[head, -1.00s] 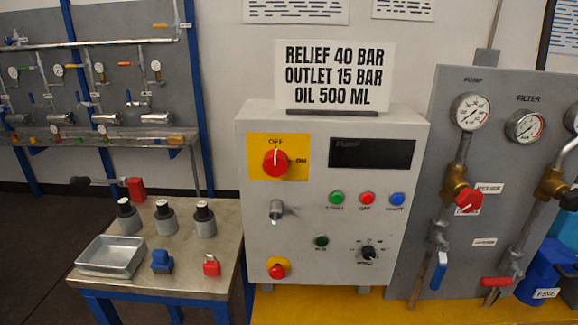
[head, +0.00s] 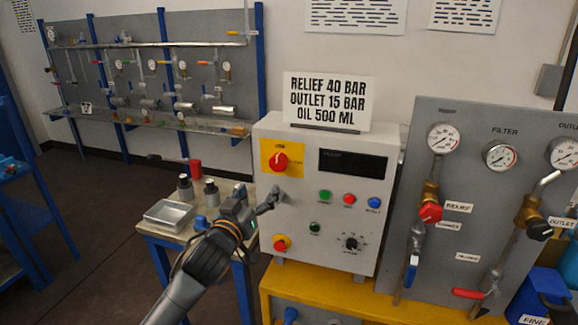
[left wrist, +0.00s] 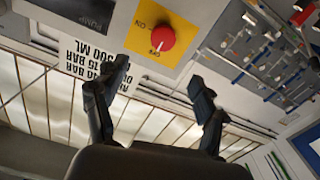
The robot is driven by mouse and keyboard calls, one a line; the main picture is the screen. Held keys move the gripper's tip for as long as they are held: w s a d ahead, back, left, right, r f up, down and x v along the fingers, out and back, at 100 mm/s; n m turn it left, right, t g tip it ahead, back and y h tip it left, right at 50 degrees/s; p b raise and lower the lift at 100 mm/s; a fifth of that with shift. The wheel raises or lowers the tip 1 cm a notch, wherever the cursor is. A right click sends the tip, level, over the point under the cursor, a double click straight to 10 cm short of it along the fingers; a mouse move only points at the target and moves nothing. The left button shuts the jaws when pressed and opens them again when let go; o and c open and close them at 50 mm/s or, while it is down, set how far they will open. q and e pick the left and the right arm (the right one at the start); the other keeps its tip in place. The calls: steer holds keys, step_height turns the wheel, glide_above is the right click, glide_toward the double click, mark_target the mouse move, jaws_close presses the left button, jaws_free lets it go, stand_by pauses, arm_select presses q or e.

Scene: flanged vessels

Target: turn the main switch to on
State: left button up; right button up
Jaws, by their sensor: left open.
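The main switch (head: 281,161) is a red round knob on a yellow plate (head: 267,148) at the upper left of the grey control box (head: 330,225). In the left wrist view the red knob (left wrist: 163,39) shows with its white mark toward OFF. My left gripper (head: 274,196) is in front of the box, a little below the switch. In the left wrist view its two fingers (left wrist: 150,92) are spread apart with nothing between them, and the knob lies beyond them. My right gripper is not in view.
A steel table (head: 165,237) with a metal tray (head: 172,214) and small canisters stands left of the box. A gauge panel (head: 480,215) stands to the right.

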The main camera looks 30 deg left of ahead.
arm_select(q)
steer(key=p, duration=0.2)
glide_toward(277, 165)
steer(key=p+x, duration=0.1)
steer(key=x, duration=0.6)
steer(key=shift+w+a+r+p, duration=0.1)
steer(key=shift+w+r+p, duration=0.05)
steer(key=shift+p, duration=0.15)
steer(key=shift+x, duration=0.8)
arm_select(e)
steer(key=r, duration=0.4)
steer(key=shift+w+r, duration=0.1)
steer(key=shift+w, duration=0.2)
arm_select(q)
steer(key=c, duration=1.2)
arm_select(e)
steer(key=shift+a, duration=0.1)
